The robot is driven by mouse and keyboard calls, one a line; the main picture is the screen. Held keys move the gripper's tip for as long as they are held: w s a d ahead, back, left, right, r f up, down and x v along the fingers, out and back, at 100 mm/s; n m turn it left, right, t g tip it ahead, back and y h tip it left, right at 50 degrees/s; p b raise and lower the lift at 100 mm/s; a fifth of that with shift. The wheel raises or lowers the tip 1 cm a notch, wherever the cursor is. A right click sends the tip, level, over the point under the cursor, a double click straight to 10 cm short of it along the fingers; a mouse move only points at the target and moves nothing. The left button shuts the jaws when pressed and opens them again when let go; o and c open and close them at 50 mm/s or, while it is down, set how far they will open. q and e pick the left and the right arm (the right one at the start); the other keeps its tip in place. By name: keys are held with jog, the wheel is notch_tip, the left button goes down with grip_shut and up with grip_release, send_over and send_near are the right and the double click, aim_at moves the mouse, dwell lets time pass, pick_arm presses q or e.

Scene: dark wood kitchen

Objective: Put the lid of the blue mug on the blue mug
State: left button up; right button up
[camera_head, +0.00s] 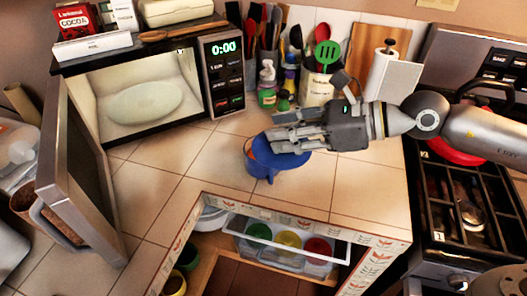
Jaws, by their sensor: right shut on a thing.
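The blue mug (264,172) stands on the tiled counter near its front inner corner, with a bit of orange showing at its left rim. A blue, rounded piece that looks like the mug's lid (292,160) is at the top of the mug, under my right fingers. My right gripper (277,141) comes in from the right and is shut on this lid, directly over the mug. The fingers hide much of the lid and the mug's opening, so I cannot tell whether the lid is seated or just above the rim.
An open microwave (88,110) with a plate inside stands at the back left, its door (75,165) swung toward the front. Utensil holders (318,88) and bottles (267,85) stand behind the mug. A stove (465,205) is at right. An open drawer (290,237) lies below the counter.

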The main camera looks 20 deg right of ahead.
jog(key=shift+w+d, duration=0.2)
jog(key=shift+d, duration=0.05)
jog(key=w+f+p, duration=0.4)
jog(key=w+f, duration=0.9)
jog(key=shift+w, duration=0.35)
jog(key=shift+f, duration=0.1)
jog(key=o, duration=1)
